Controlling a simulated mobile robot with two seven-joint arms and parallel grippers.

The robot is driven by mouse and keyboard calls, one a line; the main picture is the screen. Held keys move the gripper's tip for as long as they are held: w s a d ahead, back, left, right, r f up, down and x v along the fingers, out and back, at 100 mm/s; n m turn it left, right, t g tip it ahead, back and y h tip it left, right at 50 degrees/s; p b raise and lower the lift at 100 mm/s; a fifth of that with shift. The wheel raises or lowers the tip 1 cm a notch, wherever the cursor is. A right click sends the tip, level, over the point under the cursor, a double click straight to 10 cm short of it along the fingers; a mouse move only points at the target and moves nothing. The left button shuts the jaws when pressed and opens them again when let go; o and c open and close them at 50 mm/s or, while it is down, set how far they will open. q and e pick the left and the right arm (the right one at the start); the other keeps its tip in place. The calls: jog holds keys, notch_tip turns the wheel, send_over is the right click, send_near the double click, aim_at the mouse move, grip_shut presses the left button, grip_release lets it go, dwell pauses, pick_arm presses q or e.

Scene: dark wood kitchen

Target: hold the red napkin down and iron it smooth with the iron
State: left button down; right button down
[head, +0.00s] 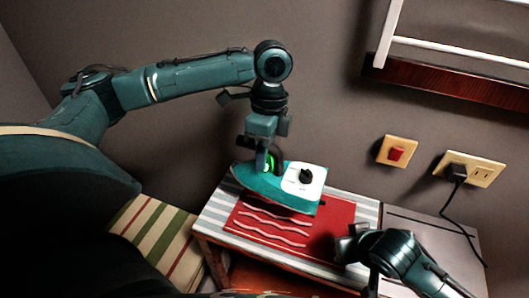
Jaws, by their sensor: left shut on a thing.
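The red napkin (254,220) lies on a small table with a grey and white striped top (213,211). Pale wavy lines, like wrinkles, run across its left part. The teal iron (256,180), with a white panel and a black knob, is over the far part of the napkin. I cannot tell whether it touches the cloth. My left gripper (265,161) is shut on the iron from above; its fingertips are partly hidden. My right gripper (350,245) is low at the napkin's right end. Its fingers are too unclear to show whether they are open.
A plain grey surface (405,217) adjoins the table on the right. A black plug and cord sit in a wall outlet (483,172), beside a plate with a red switch (397,153). A striped cloth (150,232) is at the left. A white-railed shelf (450,75) hangs at upper right.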

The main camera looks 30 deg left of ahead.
aim_at(268, 197)
pick_arm(q)
jog(key=shift+s+a+f, duration=0.2)
jog(key=shift+s+f, duration=0.65)
jog(key=shift+f, duration=0.05)
jog(key=shift+s+a+f, duration=0.25)
jog(key=shift+s+f, duration=0.65)
jog(key=shift+s+a+f, duration=0.2)
jog(key=shift+s+f, duration=0.65)
jog(key=shift+f, duration=0.05)
jog(key=shift+f, duration=1.9)
jog(key=shift+f, duration=0.6)
jog(key=shift+d, duration=0.2)
jog(key=shift+w+d, duration=0.25)
jog(key=shift+d, duration=0.85)
jog(key=shift+w+d, duration=0.15)
jog(key=shift+d, duration=0.45)
jog(key=shift+w+d, duration=0.15)
jog(key=shift+d, duration=0.4)
jog(key=shift+s+a, duration=0.15)
jog(key=shift+a, duration=0.5)
jog(key=shift+s+a, duration=0.15)
jog(key=shift+a, duration=0.5)
